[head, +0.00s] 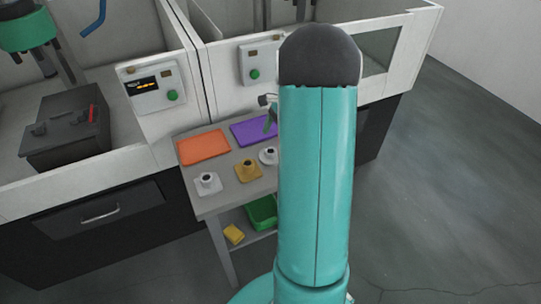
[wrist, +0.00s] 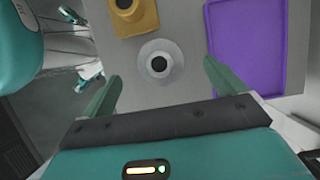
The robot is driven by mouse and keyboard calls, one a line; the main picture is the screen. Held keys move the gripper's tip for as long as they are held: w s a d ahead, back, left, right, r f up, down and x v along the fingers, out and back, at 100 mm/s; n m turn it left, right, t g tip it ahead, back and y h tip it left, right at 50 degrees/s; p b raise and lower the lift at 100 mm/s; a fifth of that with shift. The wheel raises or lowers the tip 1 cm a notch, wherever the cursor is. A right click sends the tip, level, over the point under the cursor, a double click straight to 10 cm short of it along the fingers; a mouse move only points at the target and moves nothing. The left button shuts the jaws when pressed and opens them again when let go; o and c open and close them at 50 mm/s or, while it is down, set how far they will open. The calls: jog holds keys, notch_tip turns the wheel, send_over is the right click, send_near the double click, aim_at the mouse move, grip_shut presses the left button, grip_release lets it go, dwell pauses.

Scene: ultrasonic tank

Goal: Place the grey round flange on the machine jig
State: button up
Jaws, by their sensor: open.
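The grey round flange (wrist: 147,58) stands on the table with its dark bore facing up. In the head view the flange (head: 264,157) is at the right of the flange row, beside my arm. My gripper (wrist: 161,72) is open and empty. Its green fingers point toward the table, with the flange showing between their tips; I cannot tell the height gap. In the head view my gripper (head: 270,118) is mostly hidden behind my arm. A dark block with a red handle (head: 64,128) sits in the left machine bay; I cannot tell whether it is the jig.
A yellow flange (head: 247,171) and a whitish flange (head: 208,185) stand left of the grey one. Orange (head: 204,147) and purple (head: 250,132) trays lie behind them. A lower shelf holds a green bin (head: 262,212) and a yellow block (head: 234,234). Bay walls rise behind the table.

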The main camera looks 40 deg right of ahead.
aim_at(270, 152)
jog(key=x, duration=0.5)
jog(key=shift+s+f, duration=0.1)
jog(key=shift+f, duration=0.1)
jog(key=c, duration=1.3)
jog(key=shift+r, duration=0.15)
